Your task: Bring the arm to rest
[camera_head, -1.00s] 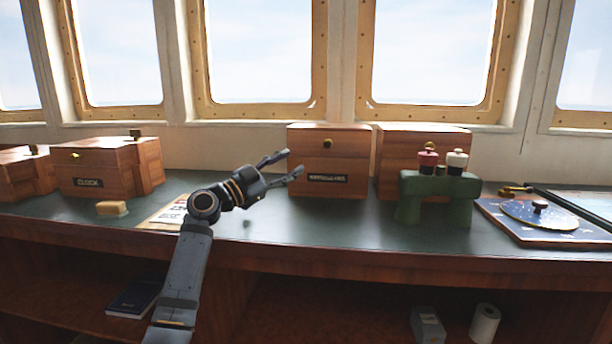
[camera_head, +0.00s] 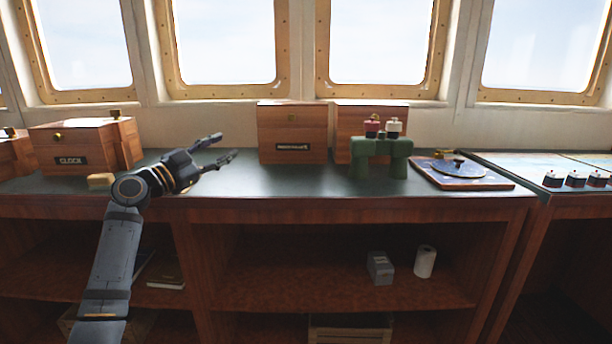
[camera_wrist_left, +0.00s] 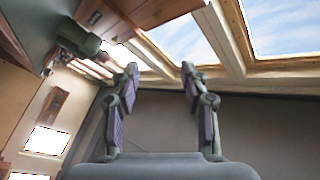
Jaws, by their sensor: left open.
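My left arm (camera_head: 112,262) comes in from the lower left in the head view, with its elbow bent in front of the counter. My left gripper (camera_head: 222,149) is open and empty, above the counter and pointing right toward a wooden box. Its two spread fingers also show in the left wrist view (camera_wrist_left: 160,72), with nothing between them. My right gripper is not in view.
The counter (camera_head: 290,182) holds the clock box (camera_head: 85,147), a labelled wooden box (camera_head: 292,132), a green stand (camera_head: 380,157) with red and white-topped items, and a dial board (camera_head: 462,174). A yellow block (camera_head: 101,181) sits behind my arm. Open shelves lie below.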

